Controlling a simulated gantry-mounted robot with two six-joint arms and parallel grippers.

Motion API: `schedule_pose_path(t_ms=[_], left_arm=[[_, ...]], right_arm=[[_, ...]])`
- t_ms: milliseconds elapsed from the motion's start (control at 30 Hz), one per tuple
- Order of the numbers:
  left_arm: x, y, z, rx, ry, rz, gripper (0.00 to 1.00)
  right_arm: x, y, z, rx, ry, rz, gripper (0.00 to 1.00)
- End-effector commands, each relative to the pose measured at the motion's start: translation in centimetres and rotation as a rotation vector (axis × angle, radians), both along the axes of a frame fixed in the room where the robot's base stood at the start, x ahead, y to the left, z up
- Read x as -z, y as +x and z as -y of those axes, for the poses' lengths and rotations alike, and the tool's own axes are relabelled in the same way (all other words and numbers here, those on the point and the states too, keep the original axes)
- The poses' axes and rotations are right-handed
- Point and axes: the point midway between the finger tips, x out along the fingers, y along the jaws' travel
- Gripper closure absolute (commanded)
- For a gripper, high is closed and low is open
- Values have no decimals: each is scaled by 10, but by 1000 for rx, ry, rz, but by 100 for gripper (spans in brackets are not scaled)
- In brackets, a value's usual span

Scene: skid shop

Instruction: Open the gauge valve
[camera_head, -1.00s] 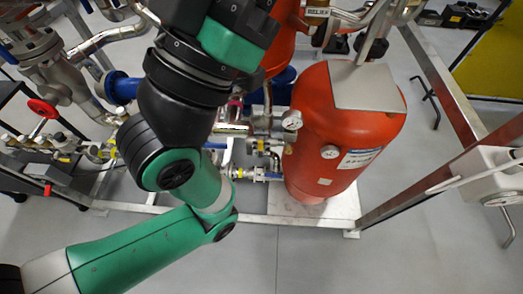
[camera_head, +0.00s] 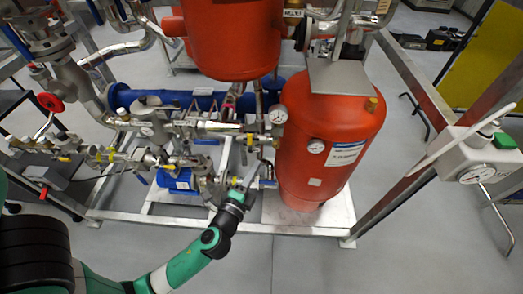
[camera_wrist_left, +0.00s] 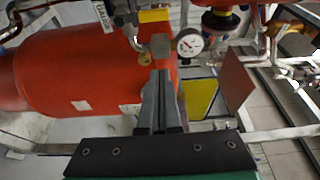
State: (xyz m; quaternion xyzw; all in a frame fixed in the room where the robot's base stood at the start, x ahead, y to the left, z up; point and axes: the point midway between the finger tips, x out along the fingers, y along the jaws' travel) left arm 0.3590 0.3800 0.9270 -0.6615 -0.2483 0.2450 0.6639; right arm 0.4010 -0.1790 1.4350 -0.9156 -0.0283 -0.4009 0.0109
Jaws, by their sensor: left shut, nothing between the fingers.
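My left gripper (camera_head: 252,172) reaches in from the lower left, just left of the red tank. In the left wrist view its fingers (camera_wrist_left: 160,85) are together, with nothing seen between them. A white-faced gauge (camera_head: 278,115) sits on the pipework at the tank's upper left; a round gauge also shows in the wrist view (camera_wrist_left: 190,42), right of the fingertips. A yellow part (camera_wrist_left: 153,15), perhaps a valve handle, lies beyond the fingertips, beside a hanging label (camera_wrist_left: 103,17). I cannot tell whether the fingers touch the valve. My right gripper is not in view.
The red tank (camera_head: 325,150) stands on a metal skid frame (camera_head: 300,230). A second red vessel (camera_head: 228,40) hangs above the pipework. Pipes and valves crowd the left. A grey box with a gauge (camera_head: 478,165) is on the right post. The front floor is clear.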

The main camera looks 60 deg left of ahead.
Motion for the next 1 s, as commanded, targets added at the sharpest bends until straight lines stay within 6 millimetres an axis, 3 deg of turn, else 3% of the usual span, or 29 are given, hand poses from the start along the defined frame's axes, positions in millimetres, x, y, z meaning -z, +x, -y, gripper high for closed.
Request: schedule_pose_path(t_ms=[467,967,1000], left_arm=[[3,1,-7,-11,-5,-4,100],[3,74,-72,-11,-4,-2,100],[1,64,-76,-13,-7,-6,100]], right_arm=[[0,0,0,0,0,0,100],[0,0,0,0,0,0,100],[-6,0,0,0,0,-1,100]])
